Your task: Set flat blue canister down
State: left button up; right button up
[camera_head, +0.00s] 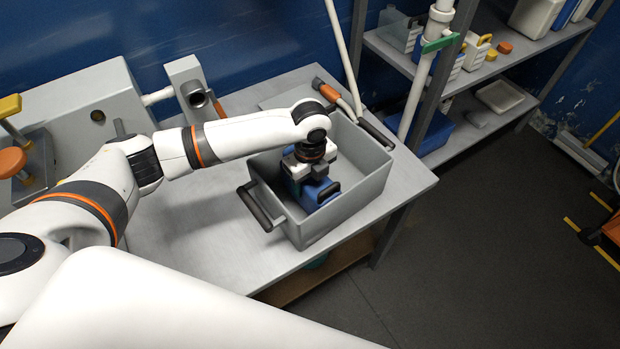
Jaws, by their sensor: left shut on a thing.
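The flat blue canister (326,194) is inside a grey bin (345,207) with dark handles, which stands on the grey table (192,232). My left gripper (299,172) reaches down into the bin and is shut on the canister. The gripper and wrist hide part of the canister. I cannot tell whether the canister touches the bin floor. My right gripper is not in view.
An orange-ended hose (327,91) lies at the bin's far side, near a white pipe (420,80). Shelves (480,72) with containers stand at the back right. The table is clear left of the bin, and the floor (480,240) is open at right.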

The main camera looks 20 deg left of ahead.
pick_arm(q)
jog(key=o, duration=1.7)
jog(key=shift+f, duration=0.1)
notch_tip(320, 180, up, 12)
jog(key=shift+r+b, duration=0.15)
jog(key=shift+b, duration=0.15)
